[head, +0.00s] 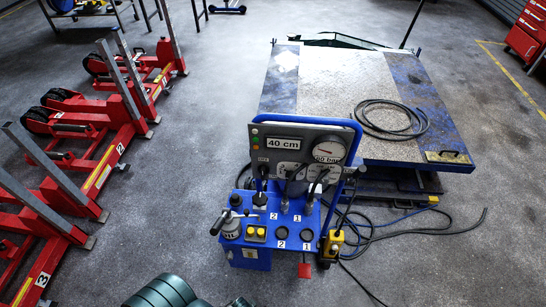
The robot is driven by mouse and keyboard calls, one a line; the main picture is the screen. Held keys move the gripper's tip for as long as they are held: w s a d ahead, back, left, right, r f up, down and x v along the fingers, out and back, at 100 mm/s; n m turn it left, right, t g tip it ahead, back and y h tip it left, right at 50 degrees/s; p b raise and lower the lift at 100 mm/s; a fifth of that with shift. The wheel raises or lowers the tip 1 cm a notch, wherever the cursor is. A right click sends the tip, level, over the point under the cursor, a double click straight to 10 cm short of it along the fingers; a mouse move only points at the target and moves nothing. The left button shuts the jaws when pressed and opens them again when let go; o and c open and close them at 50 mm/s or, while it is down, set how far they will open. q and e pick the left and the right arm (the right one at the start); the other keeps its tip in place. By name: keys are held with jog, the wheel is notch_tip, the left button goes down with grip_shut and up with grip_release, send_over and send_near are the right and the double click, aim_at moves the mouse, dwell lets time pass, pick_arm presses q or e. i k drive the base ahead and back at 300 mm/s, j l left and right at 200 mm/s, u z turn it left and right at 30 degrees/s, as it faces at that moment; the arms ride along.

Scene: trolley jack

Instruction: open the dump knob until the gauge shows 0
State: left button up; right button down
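The blue control trolley (250,262) stands in the middle of the head view, with its panel facing me. Its round white gauge (328,150) is at the panel's upper right, with a "bar" label whose number I cannot read surely. A display (283,142) beside it reads 40 cm. On the lower deck are a silver knob with a black handle (231,229) at the left and two round black knobs, one (281,233) by a 2 and one (307,235) by a 1. I cannot tell which is the dump knob.
Behind the trolley is a blue lift platform (415,85) with a coiled black hose (391,118) on it. Loose hoses (425,231) lie on the floor to the right. Red numbered jacks (110,130) stand at the left. A red cabinet (527,32) is at the far right.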

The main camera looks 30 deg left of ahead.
aim_at(259, 200)
jog(key=u, duration=1.2)
jog(key=i+j+z, duration=0.15)
jog(key=j, duration=0.15)
jog(key=i+j+z, duration=0.15)
jog(key=j, duration=0.2)
